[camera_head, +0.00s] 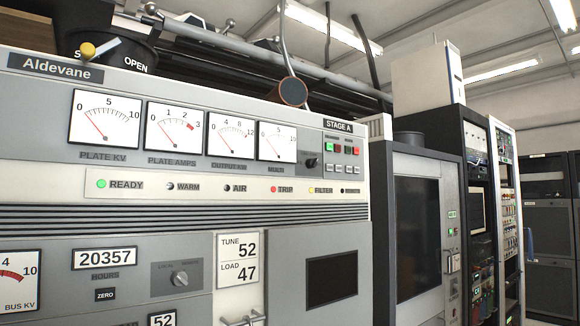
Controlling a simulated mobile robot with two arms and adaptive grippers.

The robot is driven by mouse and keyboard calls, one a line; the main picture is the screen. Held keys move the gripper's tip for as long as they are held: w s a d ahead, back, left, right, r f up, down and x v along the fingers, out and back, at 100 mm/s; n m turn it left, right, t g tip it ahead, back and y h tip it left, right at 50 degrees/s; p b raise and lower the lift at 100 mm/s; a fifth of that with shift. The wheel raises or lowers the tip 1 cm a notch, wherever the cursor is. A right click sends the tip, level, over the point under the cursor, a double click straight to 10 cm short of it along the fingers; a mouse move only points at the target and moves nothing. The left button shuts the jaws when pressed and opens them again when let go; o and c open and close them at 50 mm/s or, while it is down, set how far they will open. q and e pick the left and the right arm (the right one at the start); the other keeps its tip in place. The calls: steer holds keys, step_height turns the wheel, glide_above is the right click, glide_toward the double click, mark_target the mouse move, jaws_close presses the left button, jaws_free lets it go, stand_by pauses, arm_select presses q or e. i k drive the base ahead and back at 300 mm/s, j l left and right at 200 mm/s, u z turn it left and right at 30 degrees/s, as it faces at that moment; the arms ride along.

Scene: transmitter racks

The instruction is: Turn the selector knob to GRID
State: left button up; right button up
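A small black knob (311,162) sits on the upper panel to the right of the MULTI meter (277,142). Its pointer direction and any markings around it are too small to read, and I cannot make out the word GRID. A second, larger grey knob (179,279) sits on the lower panel, with small lettering above it that appears to read LOCAL and REMOTE. The MULTI meter's needle leans to the left, near the low end. Neither of my grippers shows in the head view.
The Aldevane cabinet (200,213) fills the left and middle. Coloured buttons (340,159) sit just right of the black knob. A handle (240,321) projects at the bottom. Other racks (420,230) stand to the right, with pipes overhead.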

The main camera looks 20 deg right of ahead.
mark_target(312, 163)
steer(key=i+l+u, duration=0.1)
steer(key=i+l, duration=0.15)
steer(key=i+l+u, duration=0.1)
steer(key=l, duration=0.3)
steer(key=i+l+u, duration=0.15)
steer(key=i+l, duration=0.15)
steer(key=i+l+u, duration=0.1)
steer(key=l, duration=0.35)
steer(key=i, duration=0.1)
